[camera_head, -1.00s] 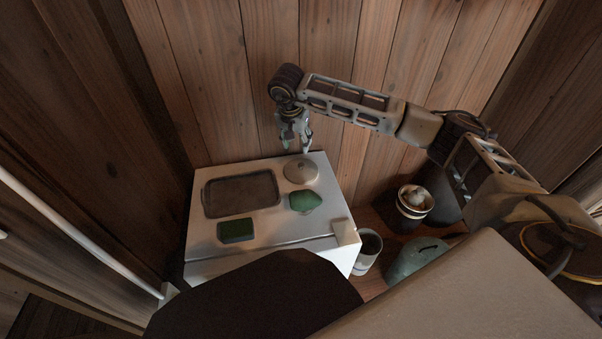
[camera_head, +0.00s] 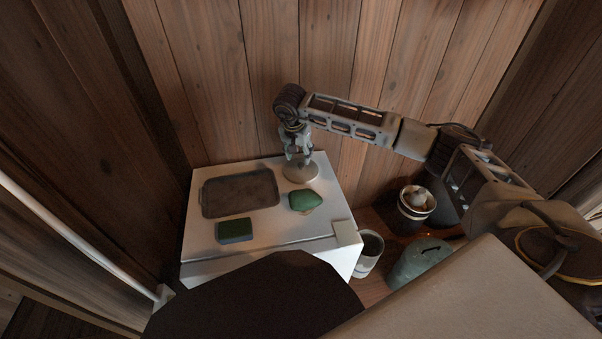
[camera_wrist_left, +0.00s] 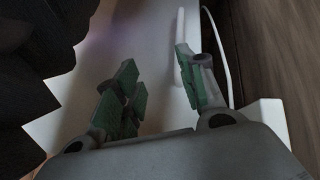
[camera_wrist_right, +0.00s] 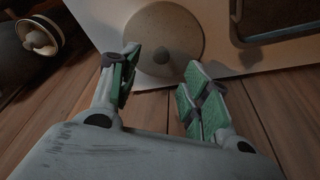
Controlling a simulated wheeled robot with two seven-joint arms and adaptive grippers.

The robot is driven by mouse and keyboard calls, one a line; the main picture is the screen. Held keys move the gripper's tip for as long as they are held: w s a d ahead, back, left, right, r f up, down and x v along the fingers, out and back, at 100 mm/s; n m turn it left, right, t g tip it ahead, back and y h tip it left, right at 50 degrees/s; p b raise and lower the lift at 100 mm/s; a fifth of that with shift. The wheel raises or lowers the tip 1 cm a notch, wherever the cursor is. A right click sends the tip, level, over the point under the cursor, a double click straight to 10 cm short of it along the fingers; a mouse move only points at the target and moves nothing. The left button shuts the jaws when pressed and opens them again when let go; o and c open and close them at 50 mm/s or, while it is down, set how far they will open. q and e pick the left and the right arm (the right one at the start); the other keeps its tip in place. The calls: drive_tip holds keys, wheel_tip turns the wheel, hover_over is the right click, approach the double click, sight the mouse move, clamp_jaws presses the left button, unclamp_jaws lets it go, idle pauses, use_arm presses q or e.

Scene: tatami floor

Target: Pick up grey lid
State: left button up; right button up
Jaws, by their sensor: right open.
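The grey lid (camera_head: 299,174) is round with a small knob. It lies flat at the back right of the white cabinet top (camera_head: 262,222). In the right wrist view the lid (camera_wrist_right: 180,32) shows just past the fingertips, its knob roughly between them. My right gripper (camera_head: 298,156) points down over the lid, open and empty; its fingers also show in the right wrist view (camera_wrist_right: 160,75). The head view does not show clearly whether it touches the knob. My left gripper (camera_wrist_left: 155,75) shows only in its wrist view, fingers apart with nothing between them.
A dark tray (camera_head: 240,193) lies left of the lid. A green leaf-shaped item (camera_head: 304,201) and a green block (camera_head: 235,230) lie in front. A pot of pale round things (camera_head: 416,200), a cup (camera_head: 369,246) and a green container (camera_head: 415,262) stand to the right. Wooden walls close off the back.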

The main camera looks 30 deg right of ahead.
sight(301, 164)
use_arm(q)
drive_tip(key=shift+f, duration=0.2)
use_arm(e)
drive_tip(key=shift+w+d+f, duration=0.15)
drive_tip(key=shift+f, duration=0.45)
drive_tip(key=shift+f, duration=0.15)
drive_tip(key=shift+b+x, duration=0.75)
drive_tip(key=shift+x, duration=0.05)
use_arm(q)
drive_tip(key=shift+w+d+f+b, duration=0.15)
drive_tip(key=shift+f+b, duration=0.3)
drive_tip(key=shift+f, duration=0.25)
drive_tip(key=shift+s+d+f+b, duration=0.15)
drive_tip(key=shift+f+b, duration=0.25)
drive_tip(key=shift+f, duration=0.3)
use_arm(e)
drive_tip(key=shift+x, duration=1.65)
use_arm(q)
drive_tip(key=shift+w+r+h, duration=0.2)
drive_tip(key=shift+r+h, duration=0.05)
drive_tip(key=shift+h, duration=0.05)
drive_tip(key=shift+f, duration=0.1)
use_arm(e)
clamp_jaws()
